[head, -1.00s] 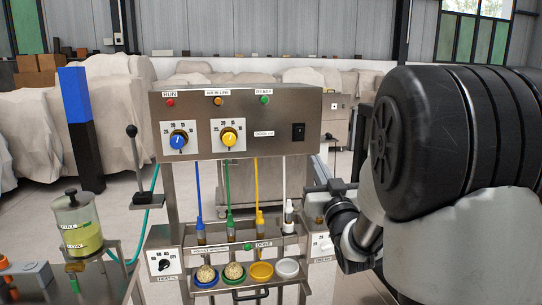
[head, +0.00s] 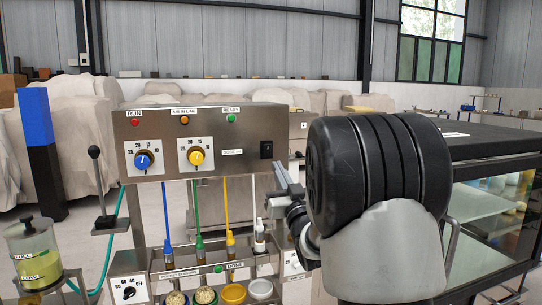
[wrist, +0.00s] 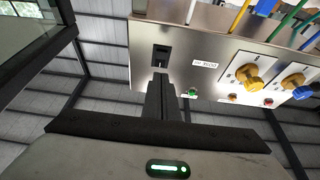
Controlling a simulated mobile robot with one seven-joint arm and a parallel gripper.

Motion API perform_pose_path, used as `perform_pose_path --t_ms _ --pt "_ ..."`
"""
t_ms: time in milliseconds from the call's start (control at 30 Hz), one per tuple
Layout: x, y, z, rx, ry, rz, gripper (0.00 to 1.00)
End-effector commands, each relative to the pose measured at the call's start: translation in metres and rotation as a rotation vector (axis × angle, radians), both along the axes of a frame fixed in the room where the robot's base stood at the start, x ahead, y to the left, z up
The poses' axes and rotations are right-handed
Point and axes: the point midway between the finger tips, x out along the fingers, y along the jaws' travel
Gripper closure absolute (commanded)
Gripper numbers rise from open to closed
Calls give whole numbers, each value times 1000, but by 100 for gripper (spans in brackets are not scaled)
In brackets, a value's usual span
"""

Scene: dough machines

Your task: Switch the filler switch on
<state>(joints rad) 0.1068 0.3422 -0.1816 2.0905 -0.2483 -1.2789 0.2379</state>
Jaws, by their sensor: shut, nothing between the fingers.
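A black rocker switch (head: 266,150) sits at the right end of the steel control panel (head: 222,120). It also shows in the wrist view (wrist: 161,52), where the panel appears upside down. A small label beside it is hard to read, and I cannot tell which way the rocker is set. My gripper (head: 279,172) is at the panel's lower right, just below the switch in the head view. In the wrist view my gripper (wrist: 159,76) is shut and empty, its tips close under the switch in the picture. I cannot tell whether they touch the panel.
The panel also carries a blue knob (head: 143,161), a yellow knob (head: 196,156) and coloured lamps above. Coloured tubes run down to filler nozzles over small cups (head: 234,293). A lever (head: 98,185) stands left. A dark glass-sided cabinet (head: 500,200) stands at the right.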

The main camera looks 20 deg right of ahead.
Motion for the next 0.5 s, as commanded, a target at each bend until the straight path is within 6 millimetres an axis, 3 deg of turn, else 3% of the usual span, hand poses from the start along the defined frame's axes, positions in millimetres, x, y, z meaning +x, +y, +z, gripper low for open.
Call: perform_pose_path --t_ms 200,500 --pt "42 0 17 1 -1 0 100" --pt "70 0 28 0 0 -1 100"
